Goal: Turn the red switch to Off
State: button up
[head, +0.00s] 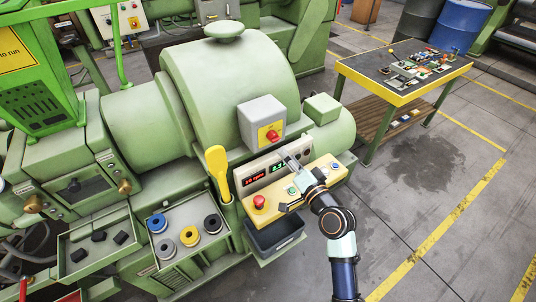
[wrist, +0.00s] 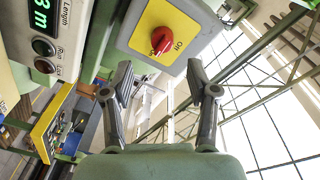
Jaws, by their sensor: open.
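The red switch (head: 271,135) is a rotary knob on a yellow plate, on the front of a grey box (head: 262,112) fixed to the green extruder. In the wrist view the red switch (wrist: 172,42) is large at the upper middle, with an "ON" label beside it. Its pointer direction is hard to read. My gripper (head: 292,163) is just below and right of the box in the head view. In the wrist view my gripper (wrist: 162,84) is open and empty, its two fingers apart below the knob and not touching it.
A control panel (head: 266,177) with digital displays and a red button (head: 259,202) lies below the switch. A yellow lever (head: 218,172) stands to its left. A tray with rings (head: 189,236) is lower left. A yellow-edged table (head: 403,97) stands at right; floor between is clear.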

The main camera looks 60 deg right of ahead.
aim_at(276, 140)
jog(key=x, duration=0.8)
jog(key=shift+r, duration=0.15)
jog(key=shift+a, duration=0.1)
grip_shut()
jog(key=shift+b, duration=0.4)
